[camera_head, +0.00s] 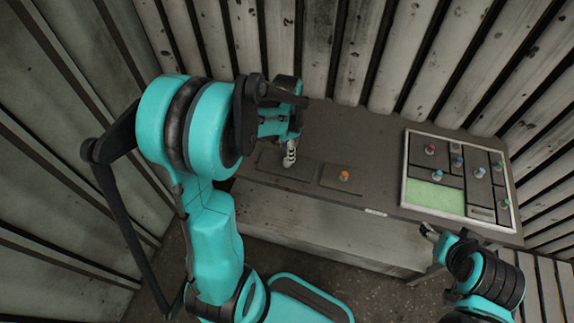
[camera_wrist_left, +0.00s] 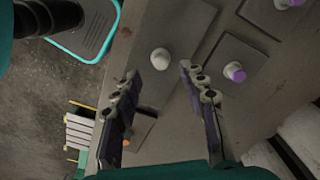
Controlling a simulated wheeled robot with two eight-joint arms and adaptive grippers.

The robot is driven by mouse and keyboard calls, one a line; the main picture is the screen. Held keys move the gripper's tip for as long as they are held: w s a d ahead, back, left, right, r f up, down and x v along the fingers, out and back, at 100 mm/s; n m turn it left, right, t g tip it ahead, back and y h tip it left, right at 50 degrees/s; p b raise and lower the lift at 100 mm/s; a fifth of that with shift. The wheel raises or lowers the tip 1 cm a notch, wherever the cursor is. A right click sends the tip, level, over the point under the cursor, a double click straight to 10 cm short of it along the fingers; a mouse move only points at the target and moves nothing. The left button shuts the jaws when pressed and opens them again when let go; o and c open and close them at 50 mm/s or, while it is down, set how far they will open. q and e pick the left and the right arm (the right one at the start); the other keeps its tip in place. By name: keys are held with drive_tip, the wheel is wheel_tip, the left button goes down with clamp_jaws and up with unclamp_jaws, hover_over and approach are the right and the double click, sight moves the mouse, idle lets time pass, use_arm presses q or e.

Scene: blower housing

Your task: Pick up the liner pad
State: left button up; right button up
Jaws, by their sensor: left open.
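Two dark flat pads lie on the grey bench. The left pad (camera_head: 272,160) is partly hidden by my left gripper (camera_head: 290,155); the right pad (camera_head: 330,175) carries an orange knob (camera_head: 343,176). I cannot tell which pad is the liner pad. In the left wrist view my left gripper (camera_wrist_left: 159,75) is open with nothing between its fingers. A pad with a white knob (camera_wrist_left: 160,59) lies beyond the fingertips, and a pad (camera_wrist_left: 225,50) with a purple-looking knob (camera_wrist_left: 235,72) lies to its right. My right gripper (camera_head: 430,234) is low by the bench's front edge, its jaws unclear.
A light-framed tray (camera_head: 403,180) on the bench's right holds several dark pads with coloured knobs and a bare green area (camera_head: 435,197). Ribbed walls stand close behind and left. The bench (camera_head: 370,140) is bare between the pads and the back wall.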

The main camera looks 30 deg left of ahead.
use_arm(q)
wheel_tip(320, 180, down, 4)
drive_tip(key=shift+w+f+b, duration=0.1)
drive_tip(key=shift+f+b, duration=0.05)
drive_tip(key=shift+b, duration=0.45)
clamp_jaws()
wheel_tip(320, 180, up, 4)
drive_tip(key=shift+r+p, duration=0.15)
drive_tip(key=shift+p, duration=0.7)
drive_tip(key=w+d+r+p, duration=0.5)
drive_tip(key=d+r, duration=0.4)
drive_tip(key=r, duration=0.2)
drive_tip(key=shift+w+d+r+p, duration=0.3)
drive_tip(key=shift+w+r+p, duration=0.1)
drive_tip(key=shift+w, duration=0.35)
drive_tip(key=shift+d+f, duration=0.1)
